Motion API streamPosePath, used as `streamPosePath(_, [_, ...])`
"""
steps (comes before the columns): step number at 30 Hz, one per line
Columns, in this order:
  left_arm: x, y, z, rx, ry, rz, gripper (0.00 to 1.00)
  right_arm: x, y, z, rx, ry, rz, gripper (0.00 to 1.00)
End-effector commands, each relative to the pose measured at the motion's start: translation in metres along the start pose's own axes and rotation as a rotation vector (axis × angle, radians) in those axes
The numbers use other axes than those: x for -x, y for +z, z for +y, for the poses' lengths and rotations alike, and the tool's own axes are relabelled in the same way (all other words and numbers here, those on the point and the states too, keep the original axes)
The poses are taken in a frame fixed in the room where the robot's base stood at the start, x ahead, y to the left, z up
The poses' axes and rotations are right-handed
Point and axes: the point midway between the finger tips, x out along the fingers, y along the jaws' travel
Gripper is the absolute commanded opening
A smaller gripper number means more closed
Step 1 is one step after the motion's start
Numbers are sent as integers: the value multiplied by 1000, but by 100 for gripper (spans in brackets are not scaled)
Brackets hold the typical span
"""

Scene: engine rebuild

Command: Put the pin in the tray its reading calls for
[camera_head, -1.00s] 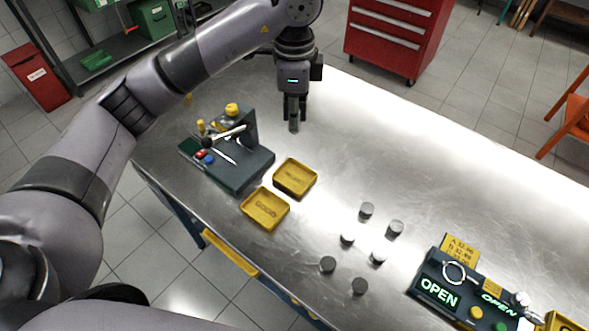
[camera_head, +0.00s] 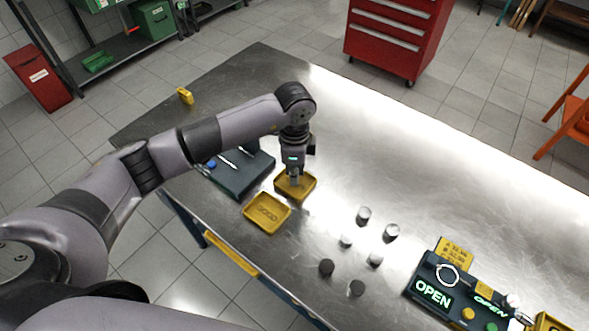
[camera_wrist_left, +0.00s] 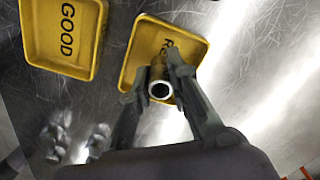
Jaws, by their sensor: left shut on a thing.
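My left gripper (camera_head: 295,174) is shut on the pin (camera_wrist_left: 160,91), a hollow metal cylinder seen end-on in the left wrist view. It holds the pin over the far yellow tray (camera_head: 308,190). That tray (camera_wrist_left: 137,72) has a partly hidden label in the wrist view; an R shows. I cannot tell whether the pin touches the tray floor. The yellow tray marked GOOD (camera_head: 283,222) is empty and beside it; it also shows in the wrist view (camera_wrist_left: 88,66). The dark gauge stand (camera_head: 238,182) is partly hidden behind my arm. My right gripper is out of view.
Several short grey cylinders (camera_head: 364,214) stand mid-table. A dark fixture (camera_head: 421,289) with green OPEN displays and a yellow plate (camera_head: 453,250) stand at the right. A small yellow object (camera_head: 185,95) lies at the table's far left. The steel table (camera_head: 430,170) behind the cylinders is clear.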

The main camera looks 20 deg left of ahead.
Motion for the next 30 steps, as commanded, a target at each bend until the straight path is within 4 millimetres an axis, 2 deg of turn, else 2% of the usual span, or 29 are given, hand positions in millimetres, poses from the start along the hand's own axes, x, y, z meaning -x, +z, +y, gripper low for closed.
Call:
streamPosePath(10, [-4, 0, 0, 0, -1, 1, 0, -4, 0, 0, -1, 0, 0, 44])
streamPosePath(11, [-3, 0, 0, 0, -1, 1, 19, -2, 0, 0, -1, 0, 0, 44])
streamPosePath(19, [-2, 0, 0, 0, -1, 0, 37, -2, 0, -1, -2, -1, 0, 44])
streamPosePath(30, [3, 0, -1, 0, -2, 1, 37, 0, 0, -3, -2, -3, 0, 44])
